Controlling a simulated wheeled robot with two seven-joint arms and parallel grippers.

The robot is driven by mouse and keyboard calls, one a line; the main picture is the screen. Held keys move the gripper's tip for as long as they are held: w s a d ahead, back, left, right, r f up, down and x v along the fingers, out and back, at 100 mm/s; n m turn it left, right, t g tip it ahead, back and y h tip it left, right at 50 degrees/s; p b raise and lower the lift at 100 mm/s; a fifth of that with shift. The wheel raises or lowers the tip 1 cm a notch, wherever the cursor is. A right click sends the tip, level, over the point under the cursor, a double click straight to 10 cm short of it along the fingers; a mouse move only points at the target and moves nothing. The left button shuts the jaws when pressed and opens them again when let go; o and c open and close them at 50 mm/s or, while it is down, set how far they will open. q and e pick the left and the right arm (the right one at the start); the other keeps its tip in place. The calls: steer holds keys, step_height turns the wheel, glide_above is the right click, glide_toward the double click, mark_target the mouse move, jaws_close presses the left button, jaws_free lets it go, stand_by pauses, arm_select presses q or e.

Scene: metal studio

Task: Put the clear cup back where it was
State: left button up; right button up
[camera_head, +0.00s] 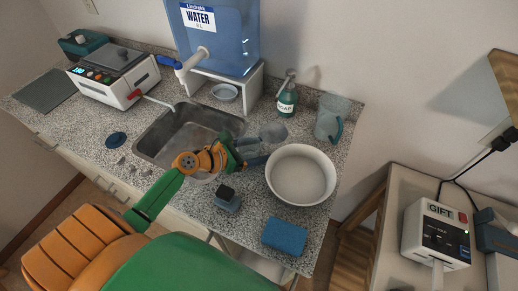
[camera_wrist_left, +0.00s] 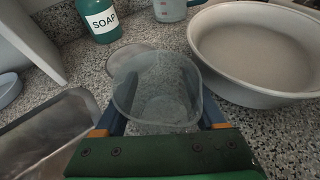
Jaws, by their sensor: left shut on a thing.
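The clear cup (camera_wrist_left: 157,92) is between the two fingers of my left gripper (camera_wrist_left: 160,116), which is shut on it. In the head view the cup (camera_head: 272,132) shows as a faint grey shape just beyond my left gripper (camera_head: 257,151), over the counter between the sink and the white bowl (camera_head: 301,176). The cup's mouth faces the wrist camera. I cannot tell whether its base touches the counter. A pale round disc (camera_wrist_left: 130,57) lies just behind the cup in the wrist view. My right gripper is not in view.
The metal sink (camera_head: 165,135) is left of the cup. A green soap bottle (camera_head: 287,100) and a clear pitcher (camera_head: 331,118) stand behind. A dark sponge holder (camera_head: 227,200) and a blue sponge (camera_head: 285,236) lie in front. The water dispenser (camera_head: 215,40) is at the back.

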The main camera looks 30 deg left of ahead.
arm_select(q)
steer(key=shift+f, duration=0.15)
steer(key=o, duration=1.1)
steer(key=shift+o, duration=0.2)
steer(key=v, duration=1.2)
steer(key=shift+s, duration=0.1)
